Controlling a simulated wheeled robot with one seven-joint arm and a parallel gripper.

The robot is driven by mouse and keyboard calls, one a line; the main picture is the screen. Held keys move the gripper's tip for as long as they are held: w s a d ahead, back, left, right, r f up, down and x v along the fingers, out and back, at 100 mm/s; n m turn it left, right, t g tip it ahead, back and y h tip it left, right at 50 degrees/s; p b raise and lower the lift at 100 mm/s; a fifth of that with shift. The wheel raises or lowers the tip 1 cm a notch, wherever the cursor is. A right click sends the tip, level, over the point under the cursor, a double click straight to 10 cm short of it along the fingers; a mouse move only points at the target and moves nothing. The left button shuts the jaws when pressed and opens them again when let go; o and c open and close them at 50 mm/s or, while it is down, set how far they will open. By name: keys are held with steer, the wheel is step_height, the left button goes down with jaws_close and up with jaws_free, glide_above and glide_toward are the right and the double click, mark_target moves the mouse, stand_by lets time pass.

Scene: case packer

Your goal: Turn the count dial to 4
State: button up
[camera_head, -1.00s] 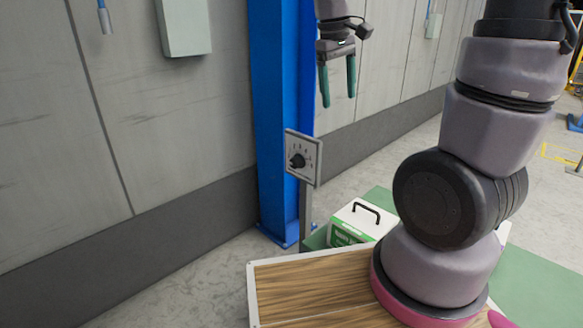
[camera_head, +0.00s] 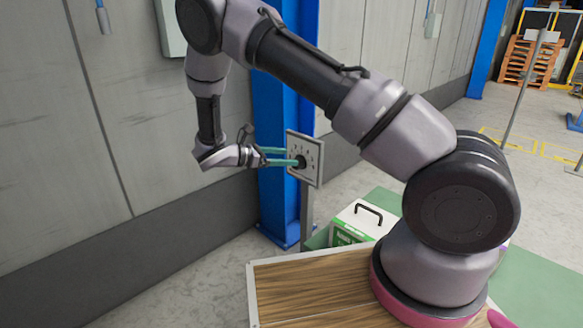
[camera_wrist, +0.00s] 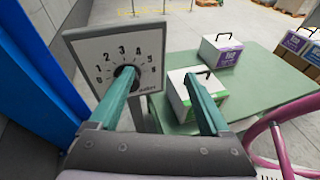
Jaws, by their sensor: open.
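The count dial is a black knob (camera_wrist: 118,72) on a pale square panel (camera_wrist: 88,50), with numbers from 0 upward in an arc around it; 4 is at the upper right. In the head view, the panel (camera_head: 311,175) stands on a post beside the blue column. My gripper (camera_head: 292,157) is open at the panel's face. In the wrist view, one finger of my gripper (camera_wrist: 160,76) overlaps the knob and the other is to its right, with nothing between them. The finger hides part of the knob, so its pointer cannot be read, nor whether they touch.
A blue column (camera_head: 277,200) stands right behind the panel. A green table (camera_wrist: 250,85) carries white boxes with black handles, one with a green label (camera_wrist: 180,95) and one with a purple label (camera_wrist: 220,50). A wood-topped surface (camera_head: 310,290) is below my arm. Grey wall is to the left.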

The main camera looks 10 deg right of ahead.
steer(key=w+a+f+n+t, duration=0.1)
steer(key=a+f+n+t, duration=0.4)
steer(key=f+n, duration=0.15)
glide_toward(302, 163)
steer(key=w+d+f, duration=0.1)
steer(key=w+d, duration=0.3)
steer(key=w, duration=0.1)
steer(key=shift+d+f+m+h, duration=0.3)
steer(key=shift+m+h, duration=0.05)
steer(key=shift+h, duration=0.05)
steer(key=shift+w, duration=0.1)
jaws_close()
